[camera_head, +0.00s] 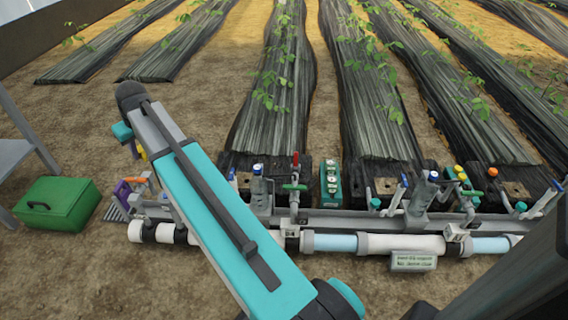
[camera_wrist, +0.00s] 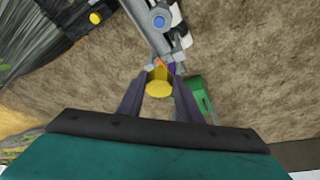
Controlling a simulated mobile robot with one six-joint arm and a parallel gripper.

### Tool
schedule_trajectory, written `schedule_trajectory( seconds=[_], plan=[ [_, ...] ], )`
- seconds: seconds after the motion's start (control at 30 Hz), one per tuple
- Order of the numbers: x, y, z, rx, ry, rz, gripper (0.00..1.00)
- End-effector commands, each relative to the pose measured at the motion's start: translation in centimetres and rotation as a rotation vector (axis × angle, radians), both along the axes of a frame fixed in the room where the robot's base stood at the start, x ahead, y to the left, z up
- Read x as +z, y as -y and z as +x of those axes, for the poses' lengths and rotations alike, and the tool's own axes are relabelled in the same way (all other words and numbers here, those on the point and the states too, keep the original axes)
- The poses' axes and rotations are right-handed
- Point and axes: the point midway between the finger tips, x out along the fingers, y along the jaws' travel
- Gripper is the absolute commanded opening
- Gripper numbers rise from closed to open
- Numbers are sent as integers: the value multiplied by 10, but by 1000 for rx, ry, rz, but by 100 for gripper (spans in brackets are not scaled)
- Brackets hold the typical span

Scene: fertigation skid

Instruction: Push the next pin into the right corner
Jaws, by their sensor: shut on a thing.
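In the wrist view my gripper (camera_wrist: 158,93) has its two dark fingers on either side of a yellow round-headed piece (camera_wrist: 159,89), which looks like the pin. It is shut on this piece and holds it up near the left end of the pipe skid. Small orange and purple parts (camera_wrist: 172,66) show just beyond the fingertips. In the head view a bit of yellow (camera_head: 143,155) shows beside my arm, above the skid's left end. My arm hides much of that area. I cannot tell which corner is the right corner, nor whether the pin touches anything.
The skid's pipe (camera_head: 400,244) runs across the front with valves and fittings. A green box (camera_head: 58,204) stands on the soil at the left, beside a grey table leg (camera_head: 28,125). A teal box (camera_head: 331,184) stands behind the rail. Dark covered plant rows (camera_head: 275,90) lie behind.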

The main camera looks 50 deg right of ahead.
Motion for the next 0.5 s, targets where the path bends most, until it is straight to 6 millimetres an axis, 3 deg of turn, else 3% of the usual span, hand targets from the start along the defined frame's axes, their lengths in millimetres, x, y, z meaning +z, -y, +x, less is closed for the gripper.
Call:
schedule_trajectory(
  seconds=[0.03, 0.5],
  plan=[
    [-10, 19, 1, -7, -2, 2, 11],
    [-78, 169, -18, -27, -3, 2, 11]
  ],
)
